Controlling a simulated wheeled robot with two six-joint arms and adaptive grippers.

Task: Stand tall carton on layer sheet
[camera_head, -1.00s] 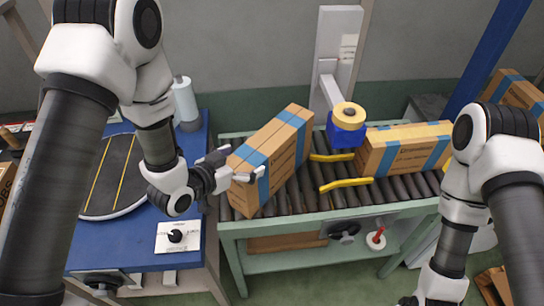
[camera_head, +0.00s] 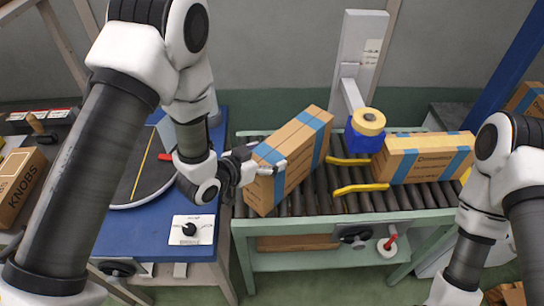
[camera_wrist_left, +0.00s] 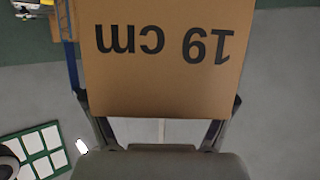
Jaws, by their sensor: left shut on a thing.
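A tall brown carton (camera_head: 292,168) with blue tape bands leans at the left end of the roller conveyor in the head view. My left gripper (camera_head: 268,170) is shut on its left end. In the left wrist view the carton (camera_wrist_left: 165,75) fills the upper middle between the fingers (camera_wrist_left: 162,135), with an upside-down "19 cm" print. I cannot tell whether its bottom touches the rollers. My right arm is at the right, its gripper out of frame. I cannot identify the layer sheet; a green board with white panels (camera_wrist_left: 38,152) shows in the wrist view.
Another taped carton (camera_head: 425,160) lies on the roller conveyor (camera_head: 350,205), past yellow guides (camera_head: 360,188) and a blue-and-yellow tape head (camera_head: 366,130). A blue table (camera_head: 150,230) with a round dark turntable stands left. A "KNOBS" box (camera_head: 18,190) is at the far left.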

